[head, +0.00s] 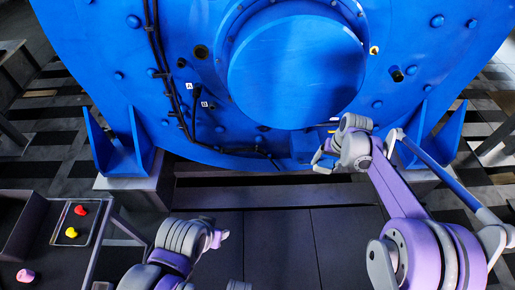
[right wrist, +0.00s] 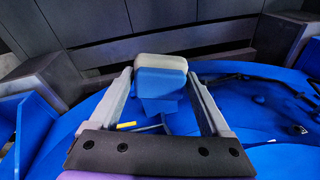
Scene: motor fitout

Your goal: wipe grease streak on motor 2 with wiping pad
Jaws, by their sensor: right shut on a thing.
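A large blue motor (head: 297,75) fills the back of the head view; I see no number on it. My right gripper (head: 325,160) is low in front of the motor's lower face, right of centre. In the right wrist view its two fingers (right wrist: 162,95) are shut on the wiping pad (right wrist: 160,68), a blue block with a pale grey-beige face. The pad is hard to make out in the head view. I cannot tell whether it touches the motor. No grease streak can be made out.
A dark bench (head: 22,245) at the left holds a tray with a red piece (head: 81,210) and a yellow piece (head: 71,232); a pink piece (head: 25,275) lies beside it. Black cables (head: 160,60) run down the motor's left side. Blue brackets (head: 121,150) stand at its foot.

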